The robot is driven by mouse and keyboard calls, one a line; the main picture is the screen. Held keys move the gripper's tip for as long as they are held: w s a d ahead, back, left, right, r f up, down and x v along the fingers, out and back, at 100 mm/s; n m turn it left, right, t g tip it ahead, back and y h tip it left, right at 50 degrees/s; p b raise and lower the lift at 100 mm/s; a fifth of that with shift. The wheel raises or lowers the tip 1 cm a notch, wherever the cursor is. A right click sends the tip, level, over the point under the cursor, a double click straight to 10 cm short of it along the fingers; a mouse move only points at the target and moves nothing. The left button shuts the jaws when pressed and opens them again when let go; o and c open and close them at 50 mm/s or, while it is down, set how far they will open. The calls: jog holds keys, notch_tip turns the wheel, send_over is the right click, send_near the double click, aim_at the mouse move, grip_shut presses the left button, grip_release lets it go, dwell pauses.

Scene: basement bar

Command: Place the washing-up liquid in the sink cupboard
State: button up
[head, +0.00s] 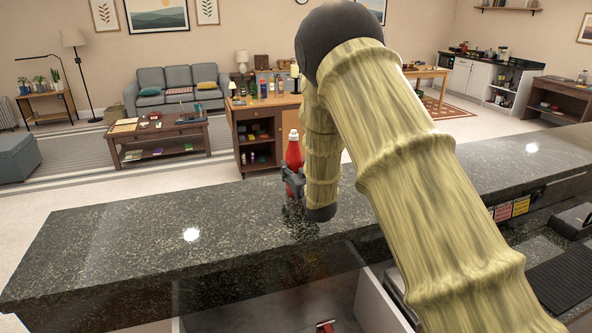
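A red bottle with a white cap (293,152), which looks like the washing-up liquid, stands upright at the dark granite counter (130,245). My gripper (292,180) is at the bottle's lower part, with dark finger parts beside and in front of it. My arm hides part of the gripper, so I cannot tell whether the fingers are closed on the bottle or whether its base touches the counter. Below the counter's near edge, pale panels (350,303) of an open-looking compartment show at the bottom. I cannot tell whether this is the sink cupboard.
A small red object (325,325) shows low in the compartment. A dark ribbed mat (565,280) lies at the lower right, near labelled boxes (512,208). The counter's left stretch is clear. A wooden cabinet with bottles (262,125) and a sofa (180,88) stand beyond.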

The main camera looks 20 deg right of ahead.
jog(key=c, duration=0.7)
grip_shut()
jog(key=shift+w+r, duration=0.1)
jog(key=shift+r, duration=0.05)
